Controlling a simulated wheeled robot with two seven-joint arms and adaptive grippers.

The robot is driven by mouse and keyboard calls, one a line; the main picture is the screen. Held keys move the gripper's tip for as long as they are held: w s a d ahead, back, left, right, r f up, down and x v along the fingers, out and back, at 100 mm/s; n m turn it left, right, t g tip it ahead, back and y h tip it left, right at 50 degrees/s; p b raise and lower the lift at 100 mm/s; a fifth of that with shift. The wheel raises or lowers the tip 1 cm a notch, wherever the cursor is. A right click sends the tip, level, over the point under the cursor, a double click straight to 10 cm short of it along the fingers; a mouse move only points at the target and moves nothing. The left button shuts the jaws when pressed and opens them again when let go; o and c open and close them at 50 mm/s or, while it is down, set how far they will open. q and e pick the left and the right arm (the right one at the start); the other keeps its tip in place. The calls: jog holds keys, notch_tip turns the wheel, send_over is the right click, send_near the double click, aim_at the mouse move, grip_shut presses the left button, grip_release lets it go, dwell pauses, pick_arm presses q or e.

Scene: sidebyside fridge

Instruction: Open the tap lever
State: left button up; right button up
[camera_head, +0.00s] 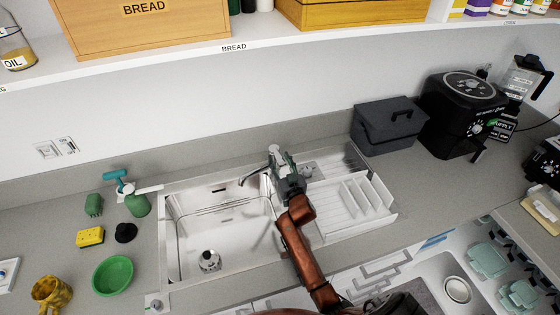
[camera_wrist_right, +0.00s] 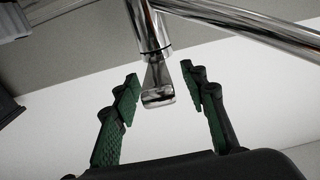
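The chrome tap (camera_head: 254,172) stands at the back of the sink, its spout reaching left over the basin. In the right wrist view the tap body (camera_wrist_right: 150,30) comes down from the top edge, and its flat lever (camera_wrist_right: 158,84) lies between the fingers. My right gripper (camera_head: 276,160) is at the tap in the head view, covering part of it. The right wrist view shows this gripper (camera_wrist_right: 160,95) open, with green-padded fingers on either side of the lever and gaps on both sides. My left gripper is not in view.
The sink basin (camera_head: 190,225) is left of my right arm, with a white drying rack (camera_head: 350,205) on its right. A green soap bottle (camera_head: 137,203), yellow sponge (camera_head: 90,237) and green bowl (camera_head: 113,275) stand left. A dark grey box (camera_head: 388,127) is at back right.

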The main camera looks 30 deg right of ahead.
jog(key=shift+c, duration=0.4)
grip_shut()
